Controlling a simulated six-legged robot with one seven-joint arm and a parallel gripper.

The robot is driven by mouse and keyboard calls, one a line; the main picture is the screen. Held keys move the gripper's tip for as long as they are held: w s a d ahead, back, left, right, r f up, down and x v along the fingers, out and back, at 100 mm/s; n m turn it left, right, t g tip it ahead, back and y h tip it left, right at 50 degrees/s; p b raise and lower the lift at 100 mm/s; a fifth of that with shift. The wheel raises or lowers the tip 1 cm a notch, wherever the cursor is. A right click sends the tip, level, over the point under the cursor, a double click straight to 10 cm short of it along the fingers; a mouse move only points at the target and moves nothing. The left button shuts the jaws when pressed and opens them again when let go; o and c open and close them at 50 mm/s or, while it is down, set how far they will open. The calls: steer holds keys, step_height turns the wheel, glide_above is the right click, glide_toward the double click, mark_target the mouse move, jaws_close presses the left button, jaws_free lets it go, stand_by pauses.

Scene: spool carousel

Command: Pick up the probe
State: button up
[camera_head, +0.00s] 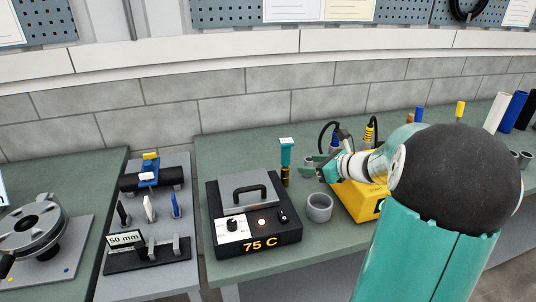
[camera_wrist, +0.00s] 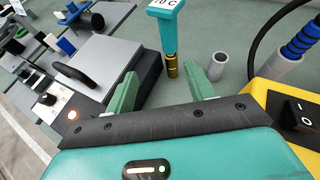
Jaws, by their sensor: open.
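The probe (camera_head: 286,153) looks like a teal handle with a white tag on top and a gold-and-black lower part. In the wrist view the probe (camera_wrist: 168,35) shows a tag whose visible part reads 70 C. My gripper (camera_head: 314,166) is to the right of the probe in the head view. In the wrist view my gripper (camera_wrist: 165,90) has its two green fingers apart with nothing between them. The probe stands beyond the fingertips, roughly in line with the gap. Its lower end is partly hard to see.
The dark box (camera_head: 256,240) with a grey handled lid stands left of my gripper. A grey cup (camera_head: 319,208) stands beside it. A yellow unit (camera_head: 352,199) with cables is under my arm. A grey cylinder (camera_wrist: 217,66) stands just beyond my right finger.

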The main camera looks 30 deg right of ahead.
mark_target(289, 160)
steer(key=shift+m, duration=0.5)
steer(key=x, duration=0.4)
steer(key=d+x, duration=0.1)
steer(key=x, duration=0.4)
steer(key=d+x, duration=0.1)
steer(key=x, duration=0.3)
steer(key=shift+w+f, duration=0.15)
steer(key=shift+w, duration=0.35)
steer(key=shift+t, duration=0.3)
steer(key=shift+a, duration=0.1)
steer(key=shift+c, duration=0.4)
steer(key=c, duration=1)
